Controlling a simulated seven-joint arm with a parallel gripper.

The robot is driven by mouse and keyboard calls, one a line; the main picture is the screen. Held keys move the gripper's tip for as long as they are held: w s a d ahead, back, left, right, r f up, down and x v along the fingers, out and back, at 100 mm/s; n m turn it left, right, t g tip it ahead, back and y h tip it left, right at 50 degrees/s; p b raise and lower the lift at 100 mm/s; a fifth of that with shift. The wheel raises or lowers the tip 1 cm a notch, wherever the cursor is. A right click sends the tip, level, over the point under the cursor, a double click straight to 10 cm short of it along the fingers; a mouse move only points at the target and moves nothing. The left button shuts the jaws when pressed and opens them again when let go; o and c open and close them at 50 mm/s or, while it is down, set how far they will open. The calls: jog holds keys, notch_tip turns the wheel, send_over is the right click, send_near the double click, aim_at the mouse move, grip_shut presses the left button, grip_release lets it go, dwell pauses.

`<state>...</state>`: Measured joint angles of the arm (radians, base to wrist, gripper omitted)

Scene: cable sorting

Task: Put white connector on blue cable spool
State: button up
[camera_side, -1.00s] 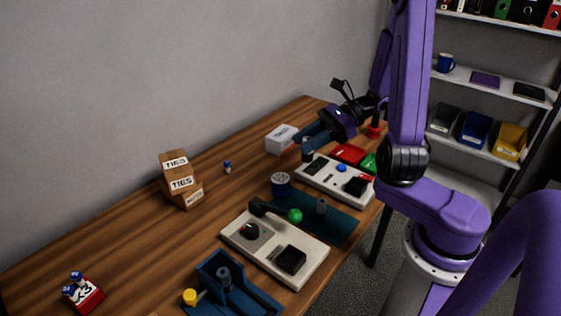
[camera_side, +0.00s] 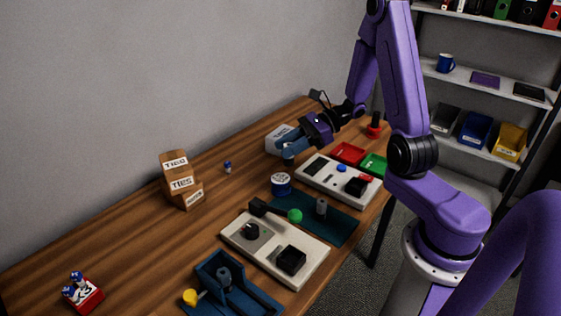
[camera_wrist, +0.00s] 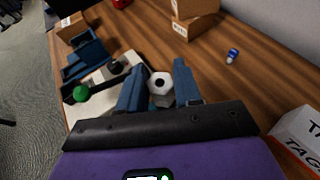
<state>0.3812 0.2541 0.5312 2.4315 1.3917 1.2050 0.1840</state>
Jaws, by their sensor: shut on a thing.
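My gripper (camera_side: 288,157) is above the table, behind and slightly right of the blue cable spool (camera_side: 281,184), apart from it in the side view. The spool stands upright on the wood and has a pale top. In the wrist view my gripper (camera_wrist: 158,88) has its two blue fingers on either side of a pale, six-sided piece with a dark hole, which looks like the white connector (camera_wrist: 160,83). My gripper is shut on it. In the side view the held piece is small and shadowed. I cannot make out the spool in the wrist view.
A white box (camera_side: 279,138) stands behind my gripper. A pale control panel (camera_side: 330,177) and red tray (camera_side: 348,152) lie to the right. A dark teal mat (camera_side: 335,224) and another panel (camera_side: 262,255) lie nearer.

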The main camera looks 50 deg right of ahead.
jog(key=w+f, duration=0.2)
jog(key=f, duration=0.1)
jog(key=shift+w, duration=0.3)
jog(key=shift+w+d+f, duration=0.1)
jog(key=shift+w+f, duration=0.05)
jog(key=shift+f, duration=1.6)
jog(key=shift+f, duration=0.1)
jog(key=o, duration=1.1)
jog(key=shift+c, duration=0.2)
